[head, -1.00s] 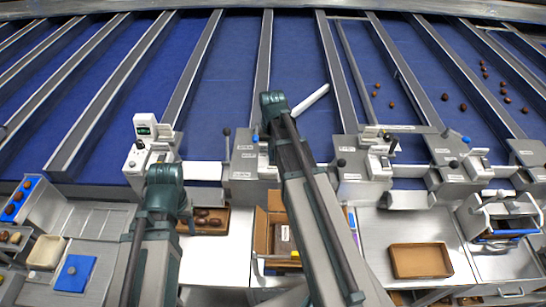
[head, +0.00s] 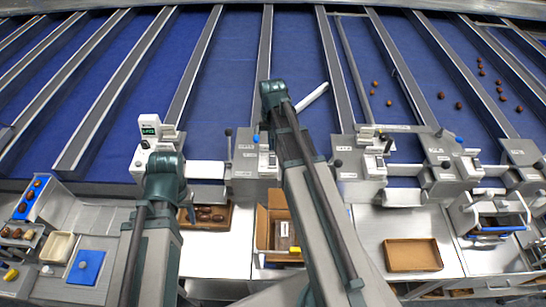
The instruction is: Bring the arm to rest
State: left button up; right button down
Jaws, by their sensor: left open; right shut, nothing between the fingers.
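My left arm (head: 150,230) rises from the bottom left, and its dark green joint (head: 164,178) is in front of the machine's front edge. My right arm (head: 318,205) reaches up through the middle, and its dark green joint (head: 273,95) is over the blue belt. I see nothing held.
Blue lanes (head: 225,75) with metal dividers fill the back; several brown dates lie on the right ones. A cardboard box (head: 262,232) and a shallow brown tray (head: 413,257) stand on the front ledge. A white bar (head: 312,98) is beside my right arm's joint.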

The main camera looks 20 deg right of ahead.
jog(key=s+a+f+n+b, duration=0.4)
jog(key=s+a+f+b, duration=0.3)
jog(key=a+f+b, duration=0.2)
jog(key=s+a+f+n+h+b, duration=0.1)
jog(key=s+a+f+n+b, duration=0.4)
jog(key=a, duration=0.7)
notch_tip(320, 180, down, 5)
jog(key=s+b, duration=0.2)
jog(key=b, duration=0.2)
jog(key=shift+s+a+r+b, duration=0.2)
jog(key=shift+s+a+b, duration=0.1)
jog(key=shift+a+b, duration=0.1)
